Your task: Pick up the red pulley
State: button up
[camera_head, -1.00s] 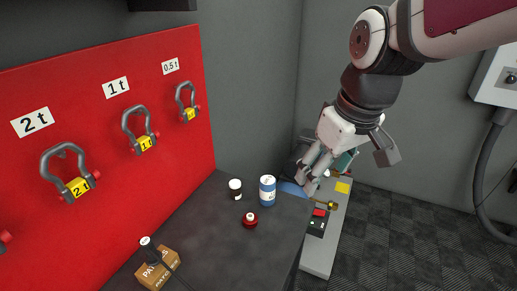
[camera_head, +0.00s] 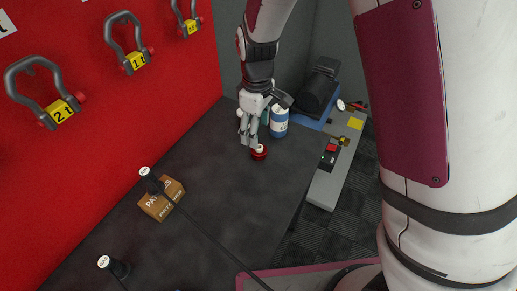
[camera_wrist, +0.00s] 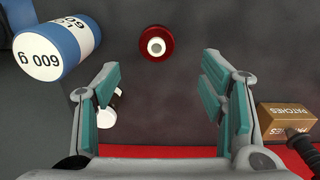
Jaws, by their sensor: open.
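The red pulley (camera_head: 259,153) is a small red disc with a pale hub, lying on the dark bench top (camera_head: 225,195). My gripper (camera_head: 250,140) is just above and beside it in the head view, pointing down. In the wrist view the red pulley (camera_wrist: 156,44) is at the top middle, ahead of the gap between my open fingers (camera_wrist: 160,95). Nothing is between the fingers, and the pulley is apart from them.
A blue and white can (camera_head: 279,122) stands close to the pulley and gripper; it also shows in the wrist view (camera_wrist: 57,47). A small white-and-black container (camera_wrist: 110,108) is partly behind the left finger. A patches box (camera_head: 161,199) sits nearer, with dark-handled tools beside it.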

aim_at(259, 147)
jog(key=f, duration=0.8)
jog(key=shift+w+d+f, duration=0.1)
jog(key=shift+d+f, duration=0.15)
jog(key=shift+f, duration=0.1)
jog(key=c, duration=1.3)
